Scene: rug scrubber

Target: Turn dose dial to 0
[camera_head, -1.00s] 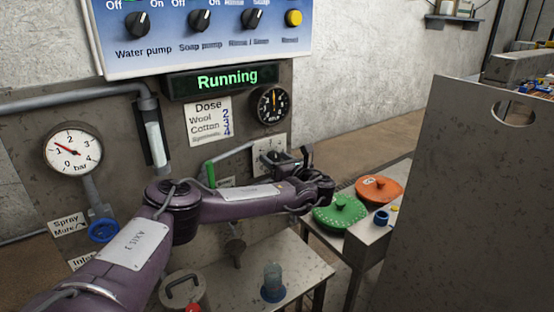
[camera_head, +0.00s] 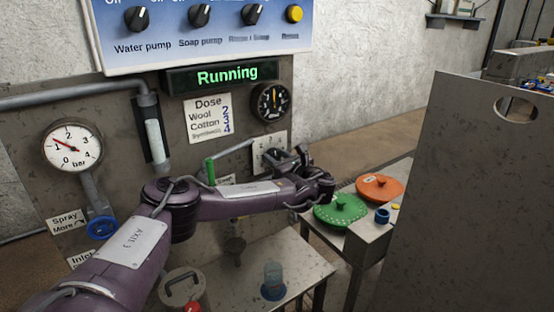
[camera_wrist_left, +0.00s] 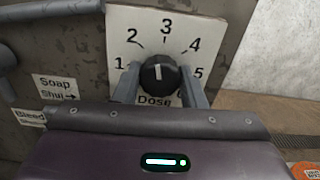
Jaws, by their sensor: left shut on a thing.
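The dose dial (camera_wrist_left: 159,73) is a black round knob on a white plate marked 1 to 5, with "Dose" below it. Its white pointer line stands about upright, toward the 3. No 0 mark is visible. My left gripper (camera_wrist_left: 160,70) has one finger on each side of the knob and is shut on it. In the head view, my left gripper (camera_head: 286,159) is at the white dose plate (camera_head: 260,152), and the knob is hidden behind it. My right gripper is not in view.
The display (camera_head: 222,77) reads "Running". A dose card (camera_head: 209,118) lists Wool 2, Cotton 3, Synthetic 4. A round gauge (camera_head: 271,102) sits above the dial. A tall grey panel (camera_head: 455,200) stands further right.

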